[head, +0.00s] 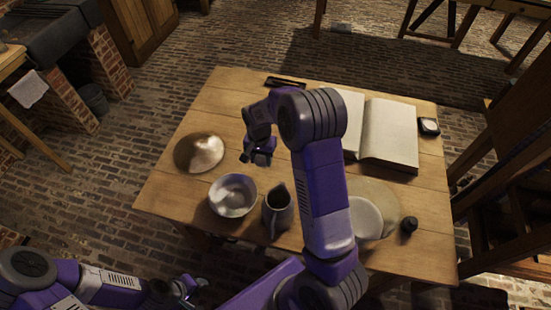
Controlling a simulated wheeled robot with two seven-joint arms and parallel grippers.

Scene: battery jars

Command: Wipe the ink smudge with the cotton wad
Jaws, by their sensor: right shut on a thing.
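My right gripper (258,158) is above the left-middle part of the wooden table, right of a round brown dish. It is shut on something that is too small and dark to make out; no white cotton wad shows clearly. My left gripper (195,288) is low at the front, off the table's near edge, and too small to tell whether it is open. I cannot make out the ink smudge; my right arm covers part of the table's middle and the open book (388,135).
The table (205,108) also holds the brown dish (190,155), a pale bowl (232,194), a jug (276,213), a round board (388,198) with a white plate (366,217), a small black pot (408,224), a dark-rimmed white dish (429,126) and a dark tray (285,82).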

